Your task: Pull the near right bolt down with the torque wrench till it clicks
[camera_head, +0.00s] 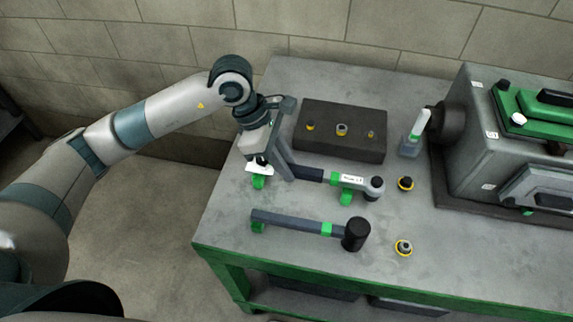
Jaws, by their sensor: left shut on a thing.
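The torque wrench (313,174) lies across the left of the bench, with a dark handle, a green band, a small white label and a round grey head at its right end. It appears to rest on green supports. My left gripper (272,166) is shut on the handle's left end, and its fingers partly hide the handle. The engine (468,150), a grey block with a green cover, stands at the right and is cut off by the picture edge. I cannot make out the near right bolt. My right gripper is not in view.
A mallet-like tool (290,221) with a black head lies in front of the wrench. A dark block (343,148) with several small fittings stands behind. The bench's front right is clear.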

